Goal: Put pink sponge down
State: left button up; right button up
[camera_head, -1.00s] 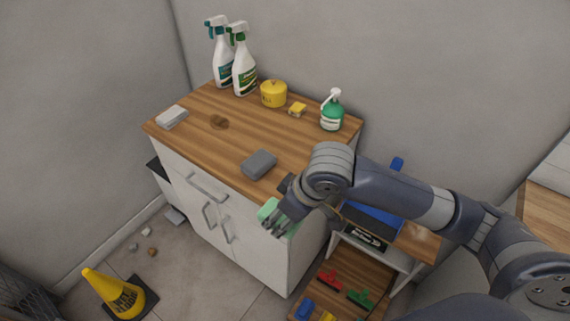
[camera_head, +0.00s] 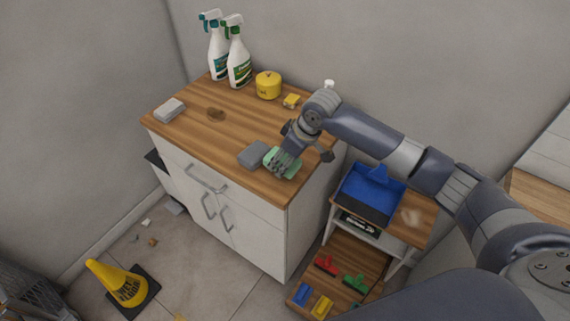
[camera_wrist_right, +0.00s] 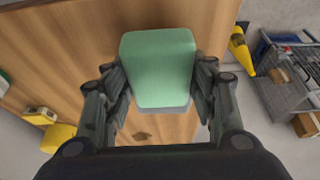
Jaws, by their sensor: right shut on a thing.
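I see no pink sponge. My right gripper (camera_head: 284,160) is shut on a green sponge (camera_head: 272,158) over the counter's front right part. In the right wrist view the green sponge (camera_wrist_right: 158,65) sits between the two fingers. A grey sponge (camera_head: 253,154) lies on the wooden counter top (camera_head: 190,125), just left of the green one. I cannot tell whether the green sponge touches the counter or the grey sponge. My left gripper is not in view.
Two spray bottles (camera_head: 238,58), a yellow tin (camera_head: 268,86) and a small yellow item (camera_head: 291,100) stand at the back. A light grey block (camera_head: 170,109) lies at the left. A blue dustpan (camera_head: 369,195) is on the lower shelf unit to the right.

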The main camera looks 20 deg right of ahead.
jog(key=shift+f+p, duration=0.3)
jog(key=shift+f, duration=1.2)
jog(key=shift+f, duration=0.15)
jog(key=o, duration=1)
jog(key=shift+c, duration=0.2)
jog(key=b+v, duration=0.1)
jog(key=v, duration=1.1)
